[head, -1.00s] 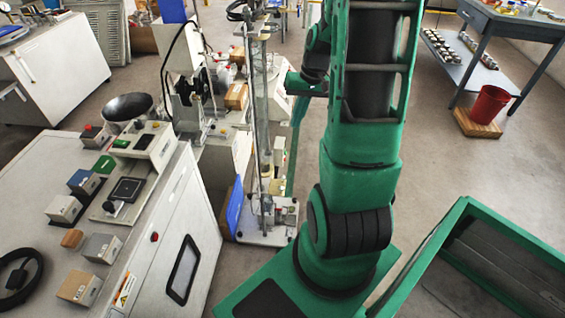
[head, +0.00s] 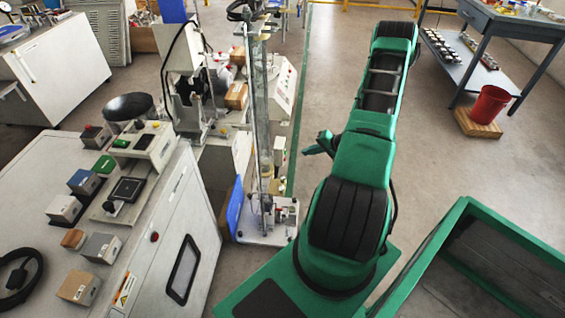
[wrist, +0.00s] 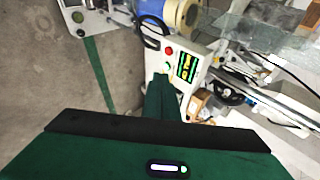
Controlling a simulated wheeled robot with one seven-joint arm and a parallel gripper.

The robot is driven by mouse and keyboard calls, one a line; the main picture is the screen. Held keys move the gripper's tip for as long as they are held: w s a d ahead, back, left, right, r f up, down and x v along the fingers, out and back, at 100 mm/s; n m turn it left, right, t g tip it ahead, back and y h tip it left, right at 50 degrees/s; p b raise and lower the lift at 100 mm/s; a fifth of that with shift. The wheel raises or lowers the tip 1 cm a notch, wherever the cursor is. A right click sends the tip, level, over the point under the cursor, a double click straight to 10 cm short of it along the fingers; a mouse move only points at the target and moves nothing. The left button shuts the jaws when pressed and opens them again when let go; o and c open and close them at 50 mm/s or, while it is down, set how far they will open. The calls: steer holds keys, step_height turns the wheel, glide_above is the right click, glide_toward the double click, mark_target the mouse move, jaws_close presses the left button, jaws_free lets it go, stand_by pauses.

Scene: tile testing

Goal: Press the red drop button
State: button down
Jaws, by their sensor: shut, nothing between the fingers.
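My gripper (wrist: 161,80) is shut and empty. In the wrist view its green fingers overlap the near side of the box, below the red button; I cannot tell if they touch it. In the head view my gripper (head: 312,149) hangs in the open right of the tall test column (head: 263,120).
A white bench with several small blocks (head: 130,245) is at left. A green-framed bin (head: 440,240) is at right. Open floor lies beyond my arm, with a red bucket (head: 489,104).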

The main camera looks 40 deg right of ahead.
step_height(320, 180, down, 7)
steer(key=s+d+m+t+h, duration=0.1)
steer(key=s+d+m+t, duration=0.1)
steer(key=m, duration=0.1)
steer(key=shift+s+d+r+h, duration=0.2)
steer(key=shift+s+h, duration=0.05)
steer(key=shift+h, duration=0.05)
steer(key=shift+a, duration=0.1)
steer(key=w+a, duration=0.5)
steer(key=w, duration=0.1)
steer(key=shift+w+a, duration=0.3)
steer(key=shift+w+a, duration=0.1)
stand_by(1.9)
steer(key=shift+w+a+r, duration=0.1)
steer(key=shift+w+a, duration=0.1)
steer(key=shift+w, duration=0.05)
